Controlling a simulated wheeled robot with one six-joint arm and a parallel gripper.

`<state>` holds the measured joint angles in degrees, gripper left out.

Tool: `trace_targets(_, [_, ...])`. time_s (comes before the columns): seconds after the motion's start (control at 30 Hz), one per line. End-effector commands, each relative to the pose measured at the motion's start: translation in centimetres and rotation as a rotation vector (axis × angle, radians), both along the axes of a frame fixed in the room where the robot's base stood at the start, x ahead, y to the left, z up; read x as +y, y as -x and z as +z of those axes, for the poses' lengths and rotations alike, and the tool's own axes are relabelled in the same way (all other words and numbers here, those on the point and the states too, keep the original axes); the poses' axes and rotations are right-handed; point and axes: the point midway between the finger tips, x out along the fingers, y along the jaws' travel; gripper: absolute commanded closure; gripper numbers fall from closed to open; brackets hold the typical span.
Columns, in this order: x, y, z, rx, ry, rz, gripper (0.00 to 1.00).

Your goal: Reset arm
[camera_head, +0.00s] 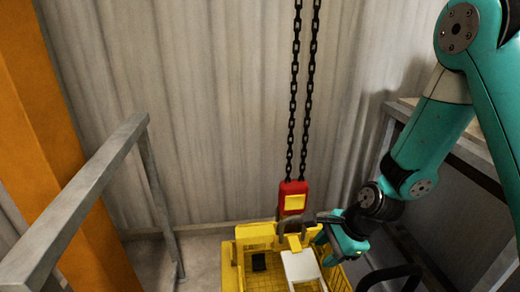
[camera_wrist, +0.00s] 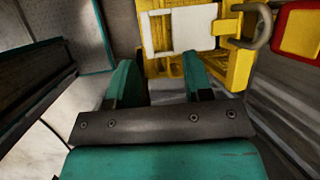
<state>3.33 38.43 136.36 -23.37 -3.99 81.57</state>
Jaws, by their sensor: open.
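My teal arm reaches down from the upper right in the head view. My gripper (camera_head: 335,232) is at the right side of a yellow basket (camera_head: 232,272), close to the hook below a red hoist block (camera_head: 293,197). In the wrist view my gripper (camera_wrist: 160,80) has its two teal fingers apart with nothing between them. The yellow basket (camera_wrist: 239,68) with a white plate (camera_wrist: 180,28) on it lies just beyond the fingertips. Whether the fingers touch the basket I cannot tell.
Two black chains (camera_head: 293,100) hold the hoist block. A grey rail (camera_head: 85,195) and an orange post (camera_head: 60,130) stand at left. A grey bench or tank (camera_head: 470,150) is at right, behind my arm. A corrugated wall (camera_head: 200,110) closes the back.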

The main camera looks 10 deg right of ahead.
Motion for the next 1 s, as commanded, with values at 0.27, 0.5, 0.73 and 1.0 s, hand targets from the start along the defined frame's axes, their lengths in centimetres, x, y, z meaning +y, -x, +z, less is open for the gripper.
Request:
trace_targets(0.27, [4.5, 3.8, 11.0, -0.254, 0.079, 0.719, 0.54])
trace_targets(0.5, [6.8, 11.8, 19.4, -0.522, 0.163, 1.492, 0.54])
trace_targets(0.73, [6.6, 16.7, 22.4, -0.653, 0.2, 1.894, 0.54])
trace_targets(1.0, [6.5, 17.3, 22.6, -0.668, 0.203, 1.95, 0.54])
